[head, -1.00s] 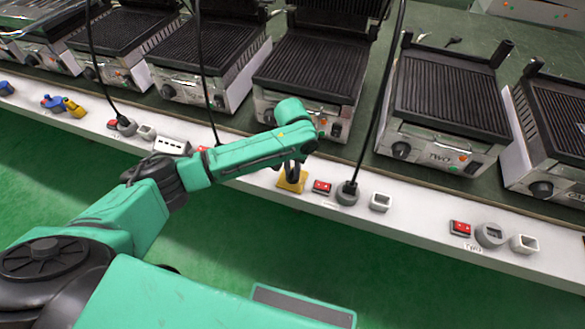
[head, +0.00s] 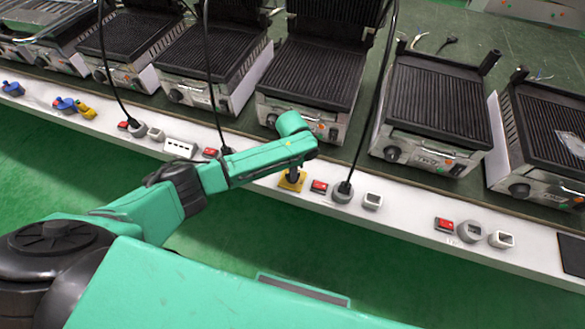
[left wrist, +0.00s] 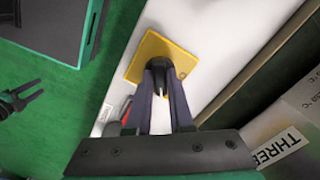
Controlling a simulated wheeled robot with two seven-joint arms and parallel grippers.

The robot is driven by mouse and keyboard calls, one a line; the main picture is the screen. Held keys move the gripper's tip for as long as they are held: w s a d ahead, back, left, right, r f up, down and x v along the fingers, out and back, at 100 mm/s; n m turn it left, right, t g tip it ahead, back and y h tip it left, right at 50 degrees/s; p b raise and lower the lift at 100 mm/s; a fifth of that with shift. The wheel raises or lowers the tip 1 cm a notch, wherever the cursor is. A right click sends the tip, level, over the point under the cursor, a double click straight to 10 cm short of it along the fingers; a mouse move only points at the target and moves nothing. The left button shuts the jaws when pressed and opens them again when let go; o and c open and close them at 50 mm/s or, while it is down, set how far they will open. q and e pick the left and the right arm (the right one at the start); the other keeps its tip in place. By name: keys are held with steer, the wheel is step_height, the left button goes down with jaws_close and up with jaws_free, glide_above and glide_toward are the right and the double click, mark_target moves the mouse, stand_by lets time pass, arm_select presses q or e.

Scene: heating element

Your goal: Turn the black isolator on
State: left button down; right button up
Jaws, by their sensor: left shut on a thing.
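The black isolator is a dark knob (left wrist: 160,78) on a square yellow plate (left wrist: 157,50) on the white front ledge. The yellow plate also shows in the head view (head: 291,181), below the end of my left arm. My left gripper (left wrist: 160,88) points down at the plate and is shut on the knob, with a dark finger on each side. The fingers hide most of the knob, and I cannot read its setting. A dark forked part at the left of the left wrist view may be my right gripper; it is too unclear to be sure.
Right of the yellow plate sit a red switch (head: 319,187), a round grey socket with a black cable (head: 342,192) and a white square socket (head: 372,201). Contact grills (head: 438,110) stand in a row behind the ledge. Green floor lies in front.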

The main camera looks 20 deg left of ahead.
arm_select(q)
steer(key=m+p, duration=0.1)
steer(key=m, duration=0.2)
steer(key=shift+r+m, duration=0.15)
steer(key=shift+m, duration=0.25)
steer(key=shift+d+m, duration=0.1)
steer(key=shift+m, duration=1.6)
steer(key=c, duration=0.8)
jaws_free()
steer(key=shift+r+p, duration=0.35)
steer(key=shift+r, duration=0.05)
step_height(320, 180, up, 14)
steer(key=p, duration=0.1)
steer(key=shift+f, duration=0.2)
